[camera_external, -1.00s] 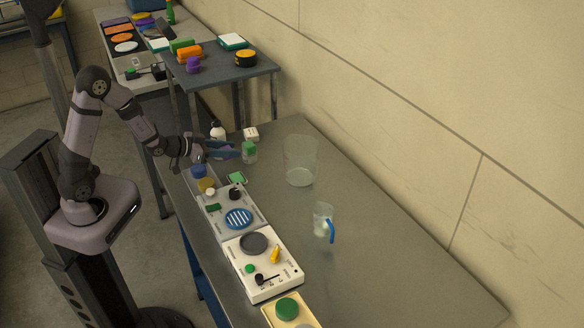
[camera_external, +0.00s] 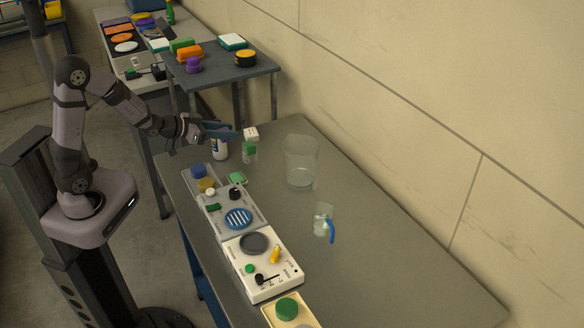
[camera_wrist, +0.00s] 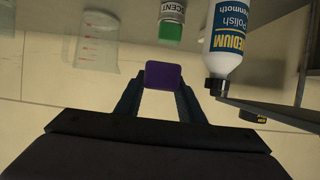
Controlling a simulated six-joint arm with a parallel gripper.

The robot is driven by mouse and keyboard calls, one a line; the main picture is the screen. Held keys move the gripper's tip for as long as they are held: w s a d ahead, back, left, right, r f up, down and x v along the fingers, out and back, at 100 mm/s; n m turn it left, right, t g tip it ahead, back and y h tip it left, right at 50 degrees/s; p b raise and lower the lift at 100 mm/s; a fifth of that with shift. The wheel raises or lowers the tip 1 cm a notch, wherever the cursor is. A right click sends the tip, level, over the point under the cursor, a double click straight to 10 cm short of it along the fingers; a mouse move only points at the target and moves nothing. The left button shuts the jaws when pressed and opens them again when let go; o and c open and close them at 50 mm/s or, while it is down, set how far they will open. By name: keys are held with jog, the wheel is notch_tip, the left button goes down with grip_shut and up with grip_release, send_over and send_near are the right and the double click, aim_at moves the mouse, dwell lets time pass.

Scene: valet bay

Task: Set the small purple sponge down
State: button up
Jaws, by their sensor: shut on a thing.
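The small purple sponge (camera_wrist: 164,75) shows in the wrist view, pinched between the fingertips of my gripper (camera_wrist: 162,88). My gripper is shut on it. In the external view my gripper (camera_external: 222,133) is raised over the far left end of the long grey table (camera_external: 390,260), in front of a white bottle. The sponge cannot be made out in the external view. I cannot tell its exact height, but it appears held clear of the table.
A clear beaker (camera_external: 301,162) and a blue-handled jug (camera_external: 323,220) stand further right. Control panels (camera_external: 262,265) line the near edge. The table's right part is clear.

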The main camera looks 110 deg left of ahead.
jog(key=shift+r, duration=0.1)
jog(key=shift+w+a, duration=0.1)
jog(key=w+a+p, duration=0.3)
jog(key=w+a, duration=1.2)
jog(key=a, duration=0.2)
jog(key=shift+w+d+f+p, duration=0.1)
jog(key=shift+f+p, duration=0.45)
jog(key=shift+f, duration=1.9)
jog(key=shift+d+f+p, duration=0.1)
jog(key=shift+f+p, duration=0.4)
jog(key=shift+f, duration=1.9)
jog(key=shift+f, duration=0.1)
jog(key=shift+f+b, duration=0.35)
jog(key=shift+b, duration=0.15)
jog(key=shift+f, duration=0.2)
